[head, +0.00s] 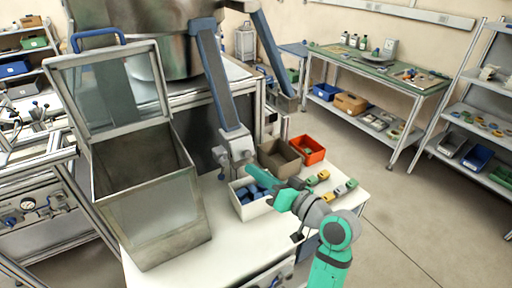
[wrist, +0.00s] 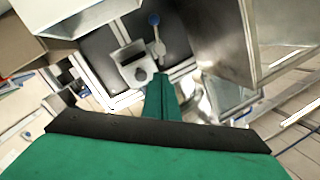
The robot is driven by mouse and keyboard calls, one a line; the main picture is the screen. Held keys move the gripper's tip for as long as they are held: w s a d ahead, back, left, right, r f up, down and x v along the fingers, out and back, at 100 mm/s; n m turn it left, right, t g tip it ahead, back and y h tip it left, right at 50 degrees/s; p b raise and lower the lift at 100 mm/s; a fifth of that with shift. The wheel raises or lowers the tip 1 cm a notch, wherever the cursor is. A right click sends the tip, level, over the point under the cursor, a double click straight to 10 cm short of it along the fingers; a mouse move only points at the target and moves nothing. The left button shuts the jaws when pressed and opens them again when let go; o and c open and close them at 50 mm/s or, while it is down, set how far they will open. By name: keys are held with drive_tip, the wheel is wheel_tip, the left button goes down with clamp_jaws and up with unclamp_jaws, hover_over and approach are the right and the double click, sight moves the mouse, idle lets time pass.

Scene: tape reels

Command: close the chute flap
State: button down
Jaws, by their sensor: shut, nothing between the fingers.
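The chute (head: 210,75) is a sloping channel with blue sides, running down from a large metal drum. Its grey lower end (head: 236,146) sits above a white bin (head: 252,208) holding several blue pieces. Which part there is the flap, and how far it stands open, is too small to tell. In the wrist view a grey fitting (wrist: 131,64) and a lever with a blue knob (wrist: 154,20) lie ahead of my fingers. My gripper (head: 277,189) is shut and empty, to the right of and below the chute end; its green fingers (wrist: 160,98) show no contact with the lever.
A large metal box (head: 160,220) with its framed lid (head: 110,90) raised stands left of the chute. A brown bin (head: 280,158), an orange bin (head: 309,150) and several small coloured pieces (head: 322,176) are on the white table (head: 240,260). Floor is clear at right.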

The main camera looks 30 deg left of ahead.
wheel_tip(320, 180, up, 5)
drive_tip(key=m+g+h, duration=0.1)
drive_tip(key=m+h, duration=0.2)
drive_tip(key=m, duration=0.2)
drive_tip(key=m+h, duration=0.5)
drive_tip(key=m, duration=0.4)
approach(250, 147)
drive_tip(key=shift+t, duration=0.4)
drive_tip(key=x, duration=0.4)
drive_tip(key=shift+a+f, duration=0.1)
drive_tip(key=shift+f, duration=0.35)
drive_tip(key=shift+w+a+f, duration=0.15)
drive_tip(key=shift+a, duration=0.1)
drive_tip(key=shift+a+f, duration=0.1)
drive_tip(key=shift+a, duration=0.25)
